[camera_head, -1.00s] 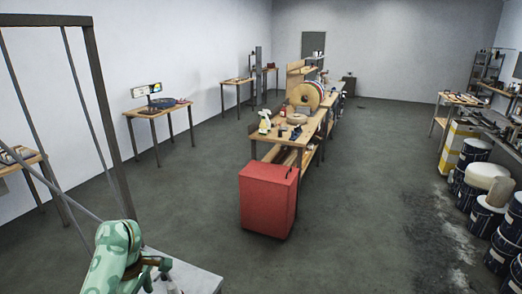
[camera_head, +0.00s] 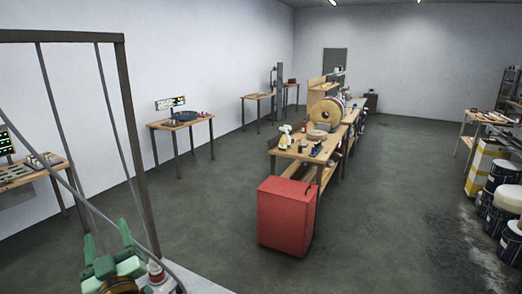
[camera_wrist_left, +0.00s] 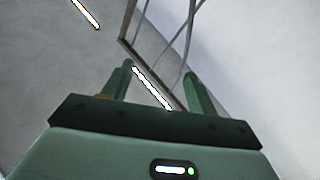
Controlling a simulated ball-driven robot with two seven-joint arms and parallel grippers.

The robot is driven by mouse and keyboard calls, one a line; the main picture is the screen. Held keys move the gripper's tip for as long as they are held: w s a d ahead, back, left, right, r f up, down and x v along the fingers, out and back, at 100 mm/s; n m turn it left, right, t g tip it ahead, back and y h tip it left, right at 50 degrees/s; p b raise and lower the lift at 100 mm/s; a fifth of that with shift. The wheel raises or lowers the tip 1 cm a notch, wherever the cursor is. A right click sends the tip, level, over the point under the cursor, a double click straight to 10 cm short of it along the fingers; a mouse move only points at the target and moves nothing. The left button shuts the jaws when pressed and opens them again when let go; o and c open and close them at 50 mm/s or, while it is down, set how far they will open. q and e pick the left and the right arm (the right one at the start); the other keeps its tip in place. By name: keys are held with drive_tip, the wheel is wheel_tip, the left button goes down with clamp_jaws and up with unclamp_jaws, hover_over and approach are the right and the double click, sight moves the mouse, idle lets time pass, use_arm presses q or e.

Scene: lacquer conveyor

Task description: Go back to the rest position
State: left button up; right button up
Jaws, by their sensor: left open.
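My left gripper (camera_head: 107,237) is at the bottom left of the head view, with its two green fingers pointing up and spread apart. In the left wrist view its fingers (camera_wrist_left: 158,73) stand apart with nothing between them. Behind them are only the plain grey wall or ceiling, a bright light strip and a dark frame. My right gripper is in neither view.
A dark metal frame (camera_head: 128,135) with slanting bars stands close by at the left. A white bottle-like thing (camera_head: 157,276) is beside my left gripper. A red cabinet (camera_head: 287,215) stands before a long workbench (camera_head: 298,152). The floor between is clear.

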use_arm(q)
drive_tip(key=s+d+f+m+t+h, duration=0.1)
drive_tip(key=s+d+f+m+h, duration=0.1)
drive_tip(key=d+m+h, duration=0.7)
drive_tip(key=s+d+f+m+t+h, duration=0.1)
drive_tip(key=s+d+m+t+h, duration=0.1)
drive_tip(key=d+m+h, duration=0.7)
drive_tip(key=s+f+m+g, duration=0.35)
drive_tip(key=f+g, duration=0.25)
drive_tip(key=f, duration=0.3)
drive_tip(key=s+a+f+n+g+y, duration=0.3)
drive_tip(key=s+a+f+g+y, duration=0.55)
drive_tip(key=s+a, duration=0.4)
drive_tip(key=s+d+f+g+h+b, duration=0.1)
drive_tip(key=s+d+f+b, duration=0.1)
drive_tip(key=f, duration=1)
drive_tip(key=s+d+f+g+h+b, duration=0.1)
drive_tip(key=s+d+f+b, duration=0.15)
drive_tip(key=f, duration=0.95)
drive_tip(key=s+d+f+h+b, duration=0.1)
drive_tip(key=s+d+f+b, duration=0.1)
drive_tip(key=f, duration=1)
drive_tip(key=s+f+n+g+h+b, duration=0.1)
drive_tip(key=s+f+n+g+b, duration=0.2)
drive_tip(key=s+f, duration=1.3)
drive_tip(key=shift+s+a+f+n+h+b, duration=0.4)
drive_tip(key=shift+s+b, duration=0.3)
drive_tip(key=shift+s, duration=0.4)
